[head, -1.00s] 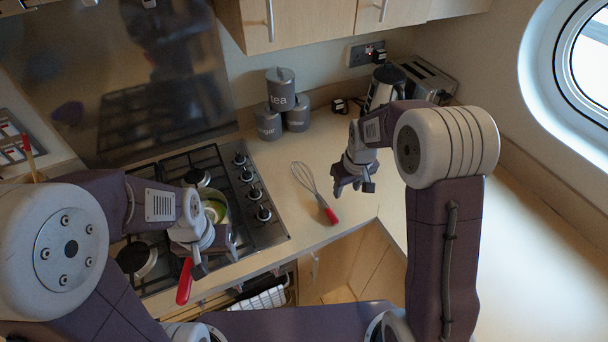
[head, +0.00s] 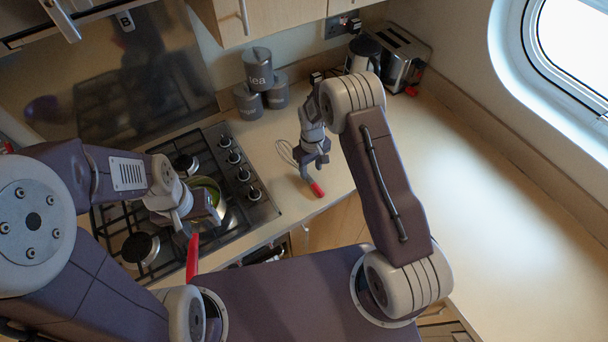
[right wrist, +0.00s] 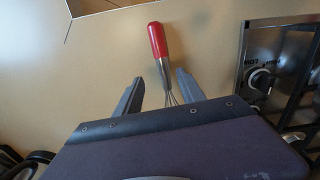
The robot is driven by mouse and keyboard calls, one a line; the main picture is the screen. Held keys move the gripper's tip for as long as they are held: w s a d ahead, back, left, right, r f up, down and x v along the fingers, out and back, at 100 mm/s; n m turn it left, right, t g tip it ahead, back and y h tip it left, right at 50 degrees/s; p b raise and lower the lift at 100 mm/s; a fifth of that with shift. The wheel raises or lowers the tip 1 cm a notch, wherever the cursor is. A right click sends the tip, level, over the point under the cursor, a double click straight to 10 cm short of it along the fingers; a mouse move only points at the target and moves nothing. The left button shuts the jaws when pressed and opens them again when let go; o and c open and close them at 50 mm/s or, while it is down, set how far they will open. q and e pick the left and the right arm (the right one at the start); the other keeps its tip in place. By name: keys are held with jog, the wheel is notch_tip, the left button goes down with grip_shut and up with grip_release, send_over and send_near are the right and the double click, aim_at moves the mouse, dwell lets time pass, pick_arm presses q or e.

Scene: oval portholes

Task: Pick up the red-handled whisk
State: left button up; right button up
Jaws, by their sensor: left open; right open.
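The whisk's red handle (head: 317,190) lies on the counter right of the hob, pointing toward the front edge. Its wire head (head: 286,152) is partly hidden by my right gripper (head: 314,160). In the right wrist view the red handle (right wrist: 157,40) lies ahead of my right gripper (right wrist: 152,90), with the whisk's metal shaft and wires between its two open fingers. I cannot tell how high the fingers are above it.
The gas hob (head: 175,200) is left of the whisk; its knobs are close in the right wrist view (right wrist: 262,78). Grey canisters (head: 260,85), a kettle (head: 363,54) and a toaster (head: 403,58) stand at the back. The counter (head: 455,150) on the right is clear.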

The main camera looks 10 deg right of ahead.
aim_at(310, 179)
jog(key=f+b, duration=0.1)
jog(key=f, duration=0.1)
jog(key=s+f+b, duration=0.1)
jog(key=f+b, duration=0.1)
jog(key=shift+a+f, duration=0.15)
jog(key=shift+f, duration=0.2)
jog(key=shift+w, duration=0.15)
jog(key=shift+r, duration=0.15)
grip_shut()
notch_tip(310, 179, up, 5)
jog(key=p, duration=0.4)
jog(key=s+d+r+p, duration=0.6)
jog(key=s+d, duration=0.1)
jog(key=d, duration=0.1)
jog(key=shift+s+d, duration=0.4)
